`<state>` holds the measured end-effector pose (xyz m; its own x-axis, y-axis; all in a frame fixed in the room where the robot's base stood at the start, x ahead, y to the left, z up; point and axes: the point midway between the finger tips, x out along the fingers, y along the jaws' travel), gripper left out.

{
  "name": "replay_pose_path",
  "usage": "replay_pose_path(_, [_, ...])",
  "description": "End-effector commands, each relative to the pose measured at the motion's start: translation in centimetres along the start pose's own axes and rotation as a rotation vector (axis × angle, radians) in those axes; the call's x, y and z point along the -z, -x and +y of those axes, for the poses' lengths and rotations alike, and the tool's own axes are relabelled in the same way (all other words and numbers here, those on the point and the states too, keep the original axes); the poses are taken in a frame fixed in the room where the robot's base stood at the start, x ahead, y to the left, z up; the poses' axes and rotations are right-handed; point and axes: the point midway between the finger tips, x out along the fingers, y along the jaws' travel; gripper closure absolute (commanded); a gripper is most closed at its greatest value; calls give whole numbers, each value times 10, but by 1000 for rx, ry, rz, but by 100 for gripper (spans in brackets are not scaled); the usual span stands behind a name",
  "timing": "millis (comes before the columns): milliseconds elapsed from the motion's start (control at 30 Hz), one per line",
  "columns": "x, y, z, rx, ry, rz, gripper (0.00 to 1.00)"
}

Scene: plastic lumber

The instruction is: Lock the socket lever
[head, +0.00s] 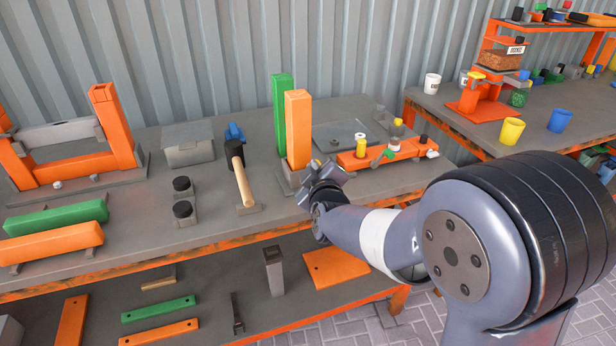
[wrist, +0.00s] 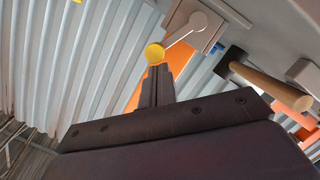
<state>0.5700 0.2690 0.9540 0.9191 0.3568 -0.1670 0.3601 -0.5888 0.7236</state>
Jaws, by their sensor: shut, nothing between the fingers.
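The socket lever shows in the wrist view as a pale grey arm (wrist: 184,32) with a yellow ball knob (wrist: 155,53) at its end. The shut, empty fingers of my gripper (wrist: 158,72) are right at the knob; I cannot tell whether they touch it. In the head view my gripper (head: 322,177) is beside the grey socket base (head: 286,181) at the front of the bench and hides most of the lever. An orange post (head: 298,130) stands upright at the socket, with a green post (head: 281,100) close behind it.
A mallet (head: 243,182) lies left of the socket, with black-capped pegs (head: 183,209) further left. A grey box (head: 187,143) stands behind them. An orange bar with small parts (head: 405,149) lies to the right. Green and orange beams (head: 50,241) lie at the left front.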

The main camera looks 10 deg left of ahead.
Motion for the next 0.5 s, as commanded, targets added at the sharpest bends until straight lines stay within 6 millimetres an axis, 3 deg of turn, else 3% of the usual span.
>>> replay_pose_path(500, [-7,-2,4,9,-33,0,100])
